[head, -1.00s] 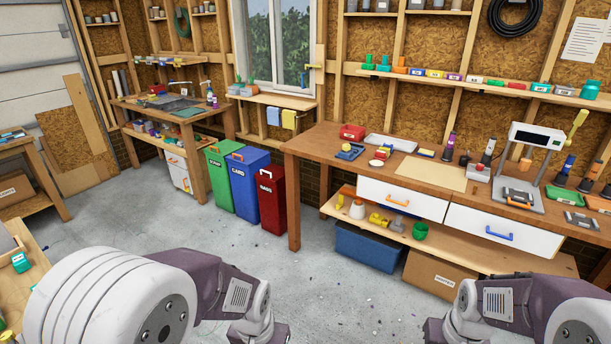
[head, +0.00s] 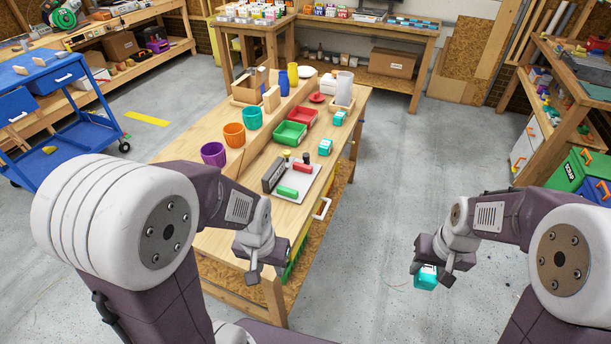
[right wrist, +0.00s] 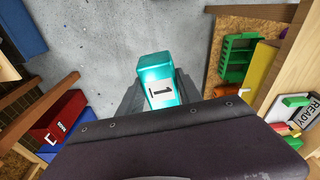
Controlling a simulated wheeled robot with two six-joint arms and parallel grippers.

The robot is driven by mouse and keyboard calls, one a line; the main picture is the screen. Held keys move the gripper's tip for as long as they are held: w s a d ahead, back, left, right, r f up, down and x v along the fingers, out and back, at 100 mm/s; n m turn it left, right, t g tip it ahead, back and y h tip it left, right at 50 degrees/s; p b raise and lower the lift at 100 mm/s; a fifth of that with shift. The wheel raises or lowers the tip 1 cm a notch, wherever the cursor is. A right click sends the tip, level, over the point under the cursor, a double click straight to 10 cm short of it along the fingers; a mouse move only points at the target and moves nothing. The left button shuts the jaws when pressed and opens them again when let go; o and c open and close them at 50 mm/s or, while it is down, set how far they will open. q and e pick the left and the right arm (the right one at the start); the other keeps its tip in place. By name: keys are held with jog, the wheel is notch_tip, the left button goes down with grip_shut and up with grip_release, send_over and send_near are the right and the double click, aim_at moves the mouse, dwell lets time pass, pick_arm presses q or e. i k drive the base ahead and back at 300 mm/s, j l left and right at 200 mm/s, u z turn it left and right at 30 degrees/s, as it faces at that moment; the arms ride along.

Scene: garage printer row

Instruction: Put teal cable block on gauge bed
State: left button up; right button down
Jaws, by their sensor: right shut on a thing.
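The teal cable block (head: 427,277) is in my right gripper (head: 432,272), held over open floor to the right of the wooden table. In the right wrist view the block (right wrist: 157,70) sits between the jaws and has a white label reading 1. My left gripper (head: 254,273) hangs by the table's near end; its jaw gap is unclear. A light grey plate (head: 303,196) with a dark bar and green and red pieces lies on the table; I cannot tell whether it is the gauge bed. Two similar teal blocks (head: 325,147) (head: 340,118) stand on the table.
The wooden table (head: 222,242) also holds a green tray (head: 290,134), a red tray (head: 303,115) and several coloured cups (head: 234,134). A blue cart (head: 75,110) stands at the left. Bins (head: 572,170) stand at the right. The floor (head: 400,165) right of the table is clear.

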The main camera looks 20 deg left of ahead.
aim_at(295, 182)
jog(key=i+l+u, duration=0.1)
jog(key=u, duration=0.35)
jog(key=i+l+u, duration=0.1)
jog(key=u, duration=0.3)
jog(key=i+l+u, duration=0.2)
jog(key=u, duration=0.25)
jog(key=l+u, duration=0.2)
jog(key=u, duration=0.2)
jog(key=i+l+u, duration=0.1)
jog(key=l+u, duration=0.15)
jog(key=u, duration=0.2)
jog(key=l+u, duration=0.2)
jog(key=u, duration=0.2)
